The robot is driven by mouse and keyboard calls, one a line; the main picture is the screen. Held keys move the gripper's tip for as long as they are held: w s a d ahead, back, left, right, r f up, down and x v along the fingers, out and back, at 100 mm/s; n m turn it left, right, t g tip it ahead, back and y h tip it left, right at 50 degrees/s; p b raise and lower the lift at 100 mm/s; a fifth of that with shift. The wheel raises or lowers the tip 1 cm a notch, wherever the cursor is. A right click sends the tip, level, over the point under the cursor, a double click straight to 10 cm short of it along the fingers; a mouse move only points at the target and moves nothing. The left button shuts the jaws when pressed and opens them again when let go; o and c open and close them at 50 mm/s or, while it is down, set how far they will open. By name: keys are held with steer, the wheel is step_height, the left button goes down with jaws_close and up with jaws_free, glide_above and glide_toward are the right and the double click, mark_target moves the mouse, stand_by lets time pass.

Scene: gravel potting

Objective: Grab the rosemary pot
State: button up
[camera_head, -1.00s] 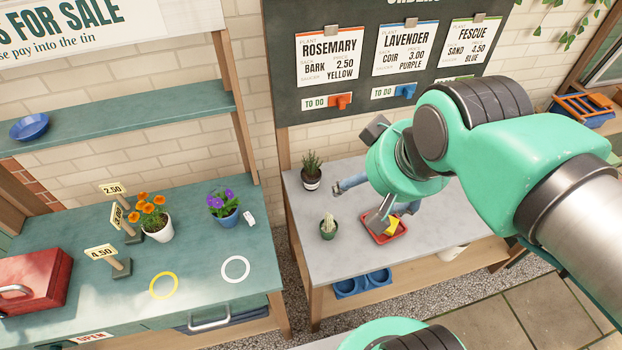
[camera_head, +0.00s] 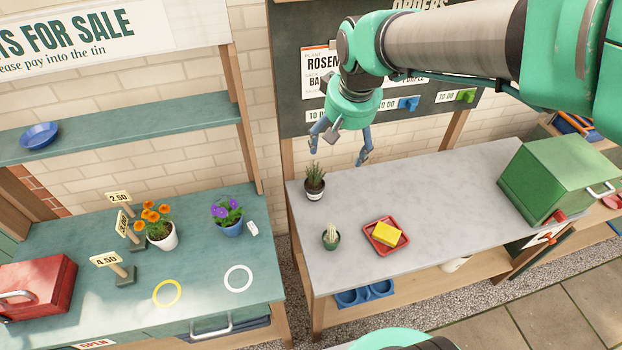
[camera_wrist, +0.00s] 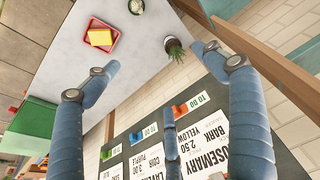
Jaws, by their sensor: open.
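The rosemary pot (camera_head: 315,183) is a small plant with upright green leaves in a white pot with a dark band. It stands upright at the back left of the grey marble bench (camera_head: 440,205). It also shows in the wrist view (camera_wrist: 175,50), beyond and between my fingers. My gripper (camera_head: 340,155) is open and empty, above and a little to the right of the plant, in front of the order board. In the wrist view my gripper (camera_wrist: 152,78) has its fingers wide apart and not touching the pot.
A small cactus pot (camera_head: 331,237) and a red tray (camera_head: 369,243) holding a yellow block (camera_head: 386,233) are on the bench in front. A green box (camera_head: 560,175) stands at the right end. The order board (camera_head: 290,70) rises behind. The bench middle is clear.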

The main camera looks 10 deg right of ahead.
steer(key=w+f+g, duration=0.2)
steer(key=w+f, duration=0.9)
steer(key=w, duration=0.2)
steer(key=g+p, duration=0.1)
steer(key=p, duration=0.1)
glide_above(314, 185)
step_height(314, 185, down, 15)
steer(key=shift+w+d+f, duration=0.15)
steer(key=shift+f, duration=0.05)
steer(key=shift+w+f, duration=0.15)
steer(key=shift+f, duration=0.3)
step_height(314, 185, down, 8)
steer(key=shift+r+b, duration=0.2)
steer(key=shift+b, duration=0.3)
steer(key=shift+f, duration=0.5)
steer(key=shift+f, duration=0.1)
steer(key=shift+w+f+b, duration=0.15)
steer(key=shift+f+b, duration=0.2)
steer(key=shift+f, duration=2.15)
